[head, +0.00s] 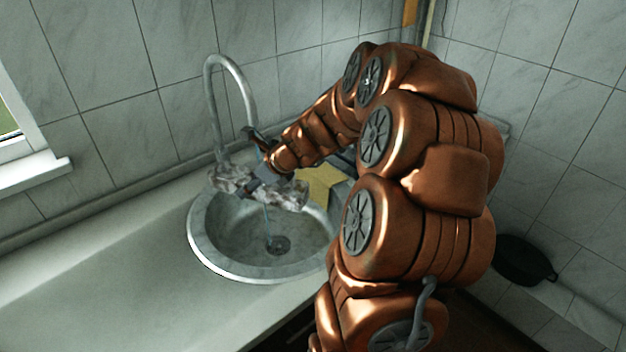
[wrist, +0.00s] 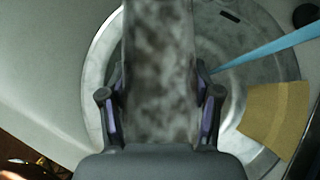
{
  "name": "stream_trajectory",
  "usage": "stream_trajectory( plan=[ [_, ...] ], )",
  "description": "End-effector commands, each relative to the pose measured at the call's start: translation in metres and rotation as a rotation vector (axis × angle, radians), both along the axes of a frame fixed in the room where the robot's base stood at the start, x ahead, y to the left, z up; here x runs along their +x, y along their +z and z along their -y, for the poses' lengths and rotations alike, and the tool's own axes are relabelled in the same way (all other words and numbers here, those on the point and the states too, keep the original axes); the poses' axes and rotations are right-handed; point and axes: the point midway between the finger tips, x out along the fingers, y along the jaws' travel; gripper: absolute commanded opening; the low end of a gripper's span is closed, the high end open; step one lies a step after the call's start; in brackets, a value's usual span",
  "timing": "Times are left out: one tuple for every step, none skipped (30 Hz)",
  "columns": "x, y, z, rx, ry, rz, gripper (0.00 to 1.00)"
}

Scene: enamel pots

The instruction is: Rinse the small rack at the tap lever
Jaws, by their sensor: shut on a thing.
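The small rack, a mottled grey block-like piece (head: 232,182), is held over the sink in the head view. It fills the middle of the wrist view (wrist: 160,60) as a long flat bar. My gripper (head: 266,172) is shut on it, with a finger on each side in the wrist view (wrist: 160,112). The curved metal tap (head: 232,68) rises behind the sink. I cannot make out the tap lever.
The round grey sink (head: 200,240) is set in a pale counter (head: 120,280). A yellow piece (head: 322,180) lies at its right; it also shows in the wrist view (wrist: 275,118). A black pan (head: 524,262) is at far right. The counter left is clear.

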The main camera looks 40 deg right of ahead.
Motion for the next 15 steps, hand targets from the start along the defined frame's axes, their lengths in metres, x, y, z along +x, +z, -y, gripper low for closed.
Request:
stream_trajectory(
  plan=[
    [-0.012, 0.007, 0.011, 0.001, 0.012, 0.000, 0.22],
    [-0.019, 0.009, 0.015, -0.001, 0.023, 0.000, 0.22],
    [-0.028, 0.012, 0.021, 0.000, 0.040, -0.001, 0.22],
    [-0.035, 0.015, 0.024, 0.002, 0.054, -0.001, 0.22],
    [-0.042, 0.017, 0.028, 0.000, 0.066, -0.001, 0.22],
    [-0.052, 0.019, 0.033, 0.001, 0.081, -0.002, 0.22],
    [-0.060, 0.022, 0.036, 0.004, 0.094, -0.002, 0.22],
    [-0.067, 0.024, 0.039, 0.003, 0.105, -0.002, 0.22],
    [-0.077, 0.027, 0.043, 0.006, 0.120, -0.003, 0.22],
    [-0.085, 0.029, 0.045, 0.008, 0.134, -0.002, 0.22],
    [-0.092, 0.031, 0.048, 0.009, 0.144, -0.003, 0.22],
    [-0.102, 0.033, 0.051, 0.010, 0.156, -0.002, 0.22],
    [-0.109, 0.035, 0.052, 0.015, 0.167, -0.001, 0.22],
    [-0.115, 0.037, 0.054, 0.016, 0.177, -0.001, 0.22],
    [-0.123, 0.039, 0.056, 0.017, 0.187, -0.002, 0.22]
  ],
)
